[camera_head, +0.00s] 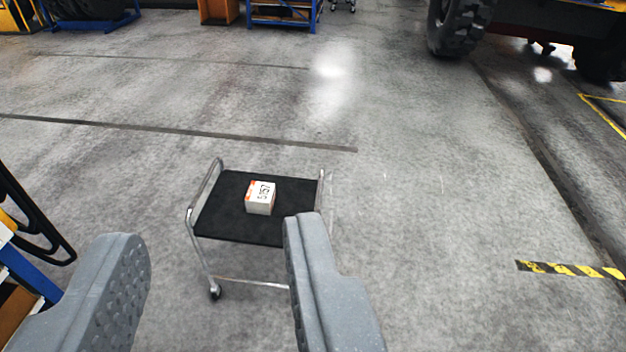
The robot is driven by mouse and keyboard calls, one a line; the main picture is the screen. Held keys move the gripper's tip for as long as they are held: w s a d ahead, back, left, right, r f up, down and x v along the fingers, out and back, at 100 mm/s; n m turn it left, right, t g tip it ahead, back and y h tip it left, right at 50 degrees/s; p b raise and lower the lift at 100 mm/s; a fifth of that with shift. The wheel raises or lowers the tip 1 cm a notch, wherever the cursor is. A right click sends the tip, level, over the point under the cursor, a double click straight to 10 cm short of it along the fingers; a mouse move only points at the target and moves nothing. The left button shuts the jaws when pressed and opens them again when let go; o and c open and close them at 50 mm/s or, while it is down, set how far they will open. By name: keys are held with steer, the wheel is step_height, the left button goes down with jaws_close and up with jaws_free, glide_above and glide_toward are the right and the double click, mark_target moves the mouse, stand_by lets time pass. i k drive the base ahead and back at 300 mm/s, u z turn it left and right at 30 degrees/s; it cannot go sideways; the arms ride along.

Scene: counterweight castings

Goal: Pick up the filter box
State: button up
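The filter box (260,198) is a small white box with orange parts and dark printing on its top. It sits upright near the middle of the black top of a small wheeled cart (226,222) with metal handles. My gripper (215,230) shows as two grey fingers, spread wide apart and empty. The cart and box appear between and beyond the fingers, and the box is apart from both. The right finger hides the front right corner of the cart.
A blue and brown rack (22,270) stands at the lower left edge. A large vehicle tyre (458,26) is at the top right. Blue shelving (283,20) stands at the back. A yellow-black floor strip (570,269) lies at right. The concrete floor around the cart is clear.

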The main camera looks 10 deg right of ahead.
mark_target(260, 198)
steer(key=z, duration=0.05)
steer(key=i, duration=1.85)
steer(key=u, duration=0.6)
